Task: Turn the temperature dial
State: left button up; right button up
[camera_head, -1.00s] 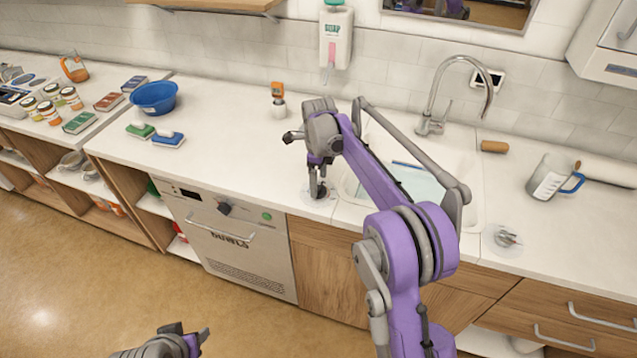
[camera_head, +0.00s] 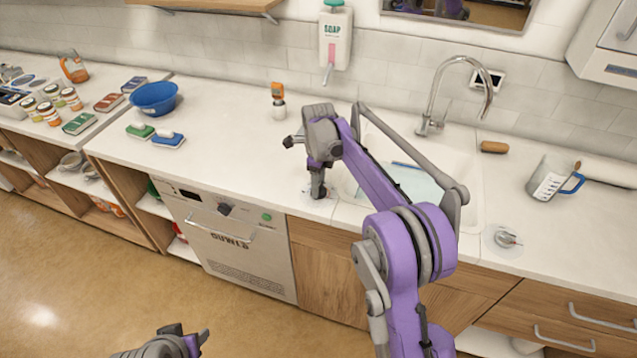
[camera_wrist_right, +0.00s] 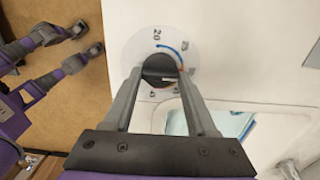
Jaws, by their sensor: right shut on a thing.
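The temperature dial lies flat in the white counter, left of the sink. In the right wrist view it is a pale round plate (camera_wrist_right: 130,52) with numbers such as 20 and a blue-to-orange arc, and a dark knob (camera_wrist_right: 159,67) in the middle. My right gripper (camera_head: 318,189) points straight down over it, its fingers shut on the knob from both sides. In the head view the gripper hides most of the dial. My left gripper (camera_head: 203,336) is low at the bottom left, away from the counter; its jaw opening is unclear.
The sink (camera_head: 458,196) with a tall faucet (camera_head: 432,95) is right of the dial. A second, silver knob (camera_head: 505,238) sits on the counter further right. A measuring jug (camera_head: 550,180) stands beyond it. A small orange-topped bottle (camera_head: 278,101) stands behind.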

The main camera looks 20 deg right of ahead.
jog(key=shift+n, duration=0.3)
jog(key=n, duration=0.4)
jog(key=shift+n, duration=0.3)
jog(key=n, duration=0.4)
jog(key=shift+n, duration=0.3)
jog(key=n, duration=1)
jog(key=o, duration=1.4)
jog(key=shift+c, duration=0.2)
jog(key=shift+r, duration=0.15)
